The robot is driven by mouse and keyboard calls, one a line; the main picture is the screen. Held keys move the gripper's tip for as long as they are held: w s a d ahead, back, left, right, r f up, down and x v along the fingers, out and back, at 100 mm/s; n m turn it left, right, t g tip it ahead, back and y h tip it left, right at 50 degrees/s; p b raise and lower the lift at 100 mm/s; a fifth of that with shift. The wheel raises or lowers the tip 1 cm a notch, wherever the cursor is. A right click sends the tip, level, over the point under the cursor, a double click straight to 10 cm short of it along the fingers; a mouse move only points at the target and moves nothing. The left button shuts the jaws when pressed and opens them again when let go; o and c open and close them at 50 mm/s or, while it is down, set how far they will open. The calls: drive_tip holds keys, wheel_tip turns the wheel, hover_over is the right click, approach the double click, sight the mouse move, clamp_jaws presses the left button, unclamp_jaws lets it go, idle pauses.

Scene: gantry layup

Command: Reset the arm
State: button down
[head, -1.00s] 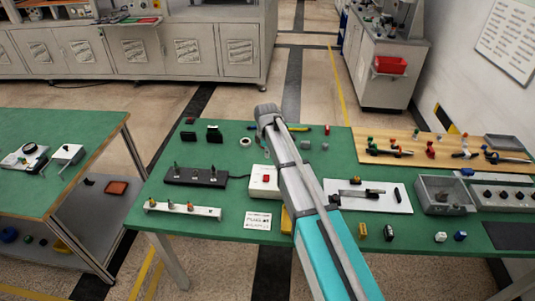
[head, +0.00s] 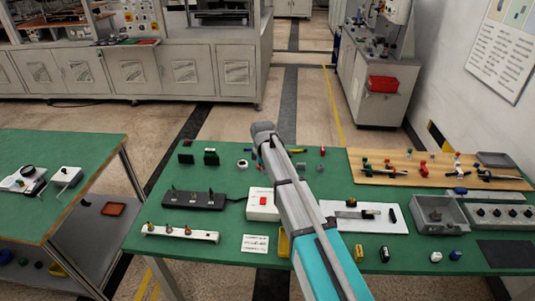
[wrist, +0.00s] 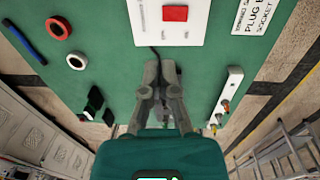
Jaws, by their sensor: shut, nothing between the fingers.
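My gripper (wrist: 161,68) shows in the wrist view with its two grey fingers together and nothing between them. It is over the green table (wrist: 110,30), with its tips close below the white box with a red switch (wrist: 168,30) in the picture. My arm (head: 290,190) crosses the head view from the bottom toward the table's far side. The gripper itself cannot be made out there. The white box with the red switch (head: 262,204) lies just left of the arm. The black block with several pegs (head: 194,199) is left of that box; in the wrist view the gripper mostly hides it.
A white strip (head: 180,233) lies at the table's front left, also beside the gripper in the wrist view (wrist: 227,95). A white board (head: 365,225), a grey bin (head: 440,218) and a wooden board (head: 390,179) stand right of the arm. Another green table (head: 85,150) is left.

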drive_tip(key=s+d+m+g, duration=0.1)
drive_tip(key=s+d+m, duration=1.7)
drive_tip(key=s+d, duration=0.7)
drive_tip(key=shift+d, duration=0.2)
drive_tip(key=shift+s, duration=0.15)
idle(0.3)
